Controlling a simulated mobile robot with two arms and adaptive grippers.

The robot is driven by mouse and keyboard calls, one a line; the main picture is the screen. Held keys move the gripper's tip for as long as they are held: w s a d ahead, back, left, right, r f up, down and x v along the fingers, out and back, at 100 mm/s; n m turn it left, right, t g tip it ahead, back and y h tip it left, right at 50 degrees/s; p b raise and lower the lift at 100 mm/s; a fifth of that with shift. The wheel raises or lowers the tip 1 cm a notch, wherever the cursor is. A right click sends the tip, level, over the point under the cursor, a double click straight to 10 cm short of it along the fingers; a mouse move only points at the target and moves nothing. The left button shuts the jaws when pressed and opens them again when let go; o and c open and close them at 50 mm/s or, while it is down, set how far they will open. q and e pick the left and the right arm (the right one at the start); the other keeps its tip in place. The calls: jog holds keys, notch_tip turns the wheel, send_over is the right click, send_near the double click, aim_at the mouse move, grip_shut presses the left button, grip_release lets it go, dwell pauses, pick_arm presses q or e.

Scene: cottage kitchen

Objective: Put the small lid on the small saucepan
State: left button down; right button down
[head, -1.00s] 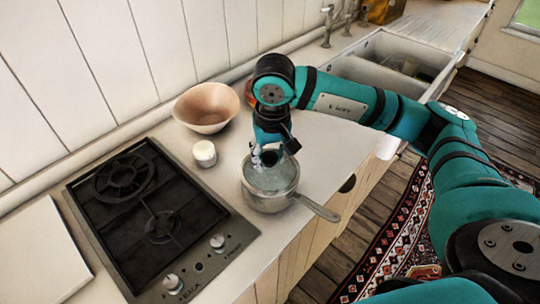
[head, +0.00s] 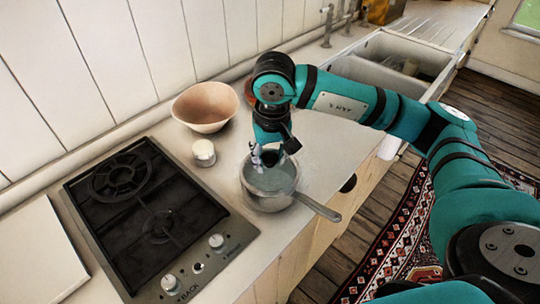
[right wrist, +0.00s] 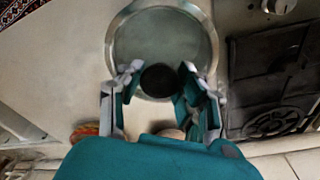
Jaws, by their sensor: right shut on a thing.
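The small saucepan (head: 268,203) is a grey metal pan on the counter to the right of the hob, its handle pointing to the lower right. The small lid (head: 280,181) is a pale glass disc with a metal rim at the pan's mouth. It also shows in the right wrist view (right wrist: 165,38), with a dark round knob. My right gripper (head: 268,160) points down over the pan, shut on the lid by its knob. I cannot tell whether the lid rests on the rim or hangs just above it. My left gripper is not in view.
The black hob (head: 150,215) lies to the left. A sink (head: 385,62) is at the back right. The counter's front edge runs close by the pan.

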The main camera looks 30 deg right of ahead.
aim_at(272, 162)
jog(key=shift+f, duration=0.3)
jog(key=c, duration=1.1)
grip_release()
jog(key=shift+c, duration=0.2)
jog(key=shift+r, duration=0.1)
notch_tip(272, 162, up, 11)
jog(key=s+p, duration=0.1)
jog(key=p, duration=0.4)
jog(key=shift+s+a, duration=0.2)
